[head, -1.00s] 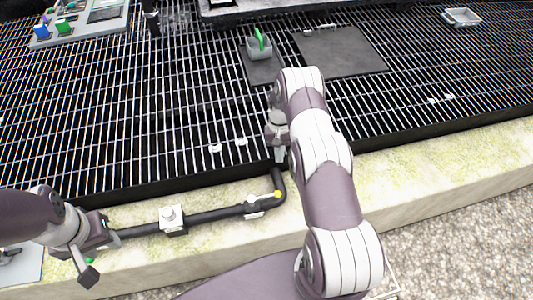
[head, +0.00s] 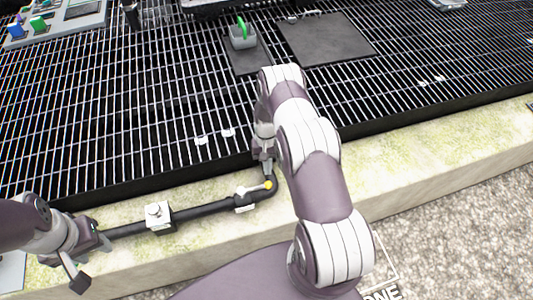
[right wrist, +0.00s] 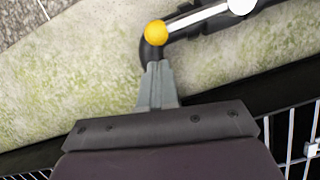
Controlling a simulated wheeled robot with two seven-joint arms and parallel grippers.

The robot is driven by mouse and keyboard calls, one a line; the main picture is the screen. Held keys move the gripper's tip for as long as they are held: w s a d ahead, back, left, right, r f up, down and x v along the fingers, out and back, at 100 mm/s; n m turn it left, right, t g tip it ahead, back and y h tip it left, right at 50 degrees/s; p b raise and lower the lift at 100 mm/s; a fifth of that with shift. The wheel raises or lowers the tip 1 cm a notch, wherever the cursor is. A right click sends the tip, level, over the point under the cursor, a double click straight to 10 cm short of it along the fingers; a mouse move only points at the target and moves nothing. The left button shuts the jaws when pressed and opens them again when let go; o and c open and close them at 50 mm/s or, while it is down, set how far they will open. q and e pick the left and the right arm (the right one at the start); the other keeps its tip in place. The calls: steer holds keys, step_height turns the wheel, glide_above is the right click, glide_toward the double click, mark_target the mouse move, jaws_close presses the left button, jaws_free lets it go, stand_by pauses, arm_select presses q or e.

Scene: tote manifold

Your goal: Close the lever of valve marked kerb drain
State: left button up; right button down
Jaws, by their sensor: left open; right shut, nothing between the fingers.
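Near the bend sits a valve (head: 243,203) with a light lever ending in a yellow knob (head: 268,185). The lever lies along the pipe; the right wrist view also shows the yellow knob (right wrist: 156,32) and the silver lever (right wrist: 205,14). No marking on the valve is readable. My right gripper (right wrist: 157,68) is shut and empty, its fingertips just short of the knob, beside the pipe bend. My left gripper (head: 85,270) is open at the pipe's left end.
A white block-like fitting (head: 159,217) sits on the pipe left of the valve. Black metal grating (head: 130,120) covers the area behind the kerb. Gravel (head: 450,220) lies at the front right.

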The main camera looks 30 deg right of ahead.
steer(key=shift+s+a+f, duration=0.1)
steer(key=shift+s+a, duration=0.15)
steer(key=shift+s, duration=0.35)
steer(key=shift+s, duration=0.1)
steer(key=shift+s+m, duration=0.25)
steer(key=shift+m, duration=0.15)
